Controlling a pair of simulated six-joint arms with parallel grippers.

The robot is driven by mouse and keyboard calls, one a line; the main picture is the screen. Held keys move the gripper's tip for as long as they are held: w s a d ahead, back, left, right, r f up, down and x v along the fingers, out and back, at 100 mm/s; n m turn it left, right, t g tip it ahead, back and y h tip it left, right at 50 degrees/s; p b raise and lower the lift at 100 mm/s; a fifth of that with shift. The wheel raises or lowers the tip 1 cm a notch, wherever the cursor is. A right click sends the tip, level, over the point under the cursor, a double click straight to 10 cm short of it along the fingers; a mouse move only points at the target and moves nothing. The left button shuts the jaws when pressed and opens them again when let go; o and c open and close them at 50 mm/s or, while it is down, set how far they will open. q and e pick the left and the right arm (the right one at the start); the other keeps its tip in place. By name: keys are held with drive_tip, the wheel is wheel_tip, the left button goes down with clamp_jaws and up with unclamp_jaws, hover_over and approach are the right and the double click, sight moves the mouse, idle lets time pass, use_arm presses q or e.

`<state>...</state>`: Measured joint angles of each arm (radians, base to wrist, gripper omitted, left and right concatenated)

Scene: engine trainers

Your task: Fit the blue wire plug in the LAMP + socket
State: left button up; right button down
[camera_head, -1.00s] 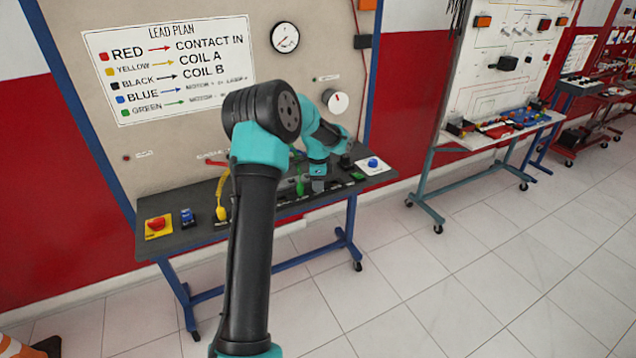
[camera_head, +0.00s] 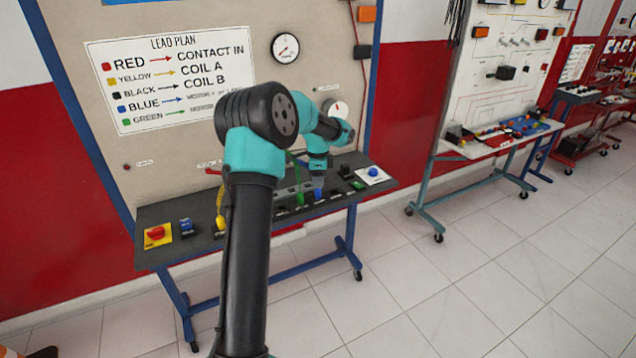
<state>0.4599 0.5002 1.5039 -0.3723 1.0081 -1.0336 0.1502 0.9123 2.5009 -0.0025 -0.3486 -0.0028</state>
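The blue wire plug (camera_head: 318,193) is a small blue piece on the trainer's sloping black panel (camera_head: 165,257), directly below my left gripper (camera_head: 318,182). The gripper points down with its tip at or just above the plug. It is too small to tell whether the fingers are around the plug or apart from it. The plug's wire and the socket labels, including LAMP +, cannot be made out. My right gripper is not in view.
A green lead (camera_head: 300,190) stands just left of the plug, and a yellow lead (camera_head: 220,213) is further left. A red button (camera_head: 156,233) and a blue switch (camera_head: 186,226) sit at the panel's left end. A blue knob on a white plate (camera_head: 373,173) is at right.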

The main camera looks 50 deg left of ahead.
use_arm(q)
drive_tip(key=shift+r, duration=0.1)
drive_tip(key=shift+r, duration=1.2)
drive_tip(key=o, duration=0.6)
drive_tip(key=shift+c, duration=0.2)
wheel_tip(320, 180, up, 17)
drive_tip(key=shift+r, duration=0.2)
idle(0.3)
